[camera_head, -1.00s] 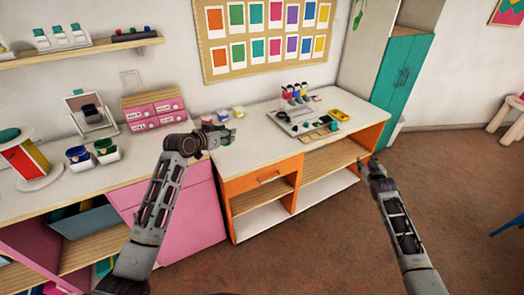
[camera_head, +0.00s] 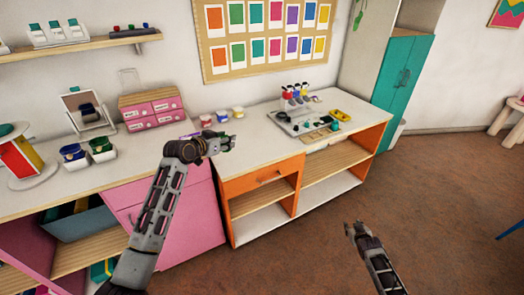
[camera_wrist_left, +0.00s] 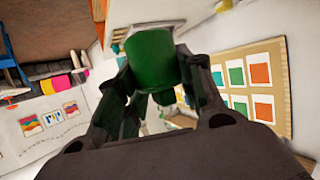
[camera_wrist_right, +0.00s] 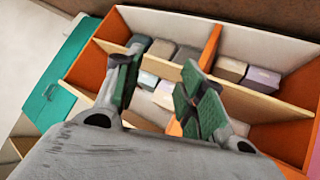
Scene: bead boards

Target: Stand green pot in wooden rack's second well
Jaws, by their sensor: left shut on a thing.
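The green pot (camera_wrist_left: 152,58) is between the fingers of my left gripper (camera_wrist_left: 150,95) in the left wrist view, and the gripper is shut on it. In the head view my left gripper (camera_head: 226,143) is above the left part of the white worktop, and the pot is mostly hidden by it. A small tan wooden piece (camera_head: 318,136), which looks like the rack, lies near the worktop's front edge, right of my left gripper. Its wells are too small to tell apart. My right gripper (camera_head: 356,230) is open and empty, low in front of the orange unit; its parted fingers show in the right wrist view (camera_wrist_right: 155,90).
A grey tray (camera_head: 284,123) with small items lies behind the wooden piece. Several coloured bottles (camera_head: 298,95) stand behind it, and a yellow dish (camera_head: 341,115) lies to the right. Small pots (camera_head: 222,116) stand at the back left. The worktop between my left gripper and the tray is clear.

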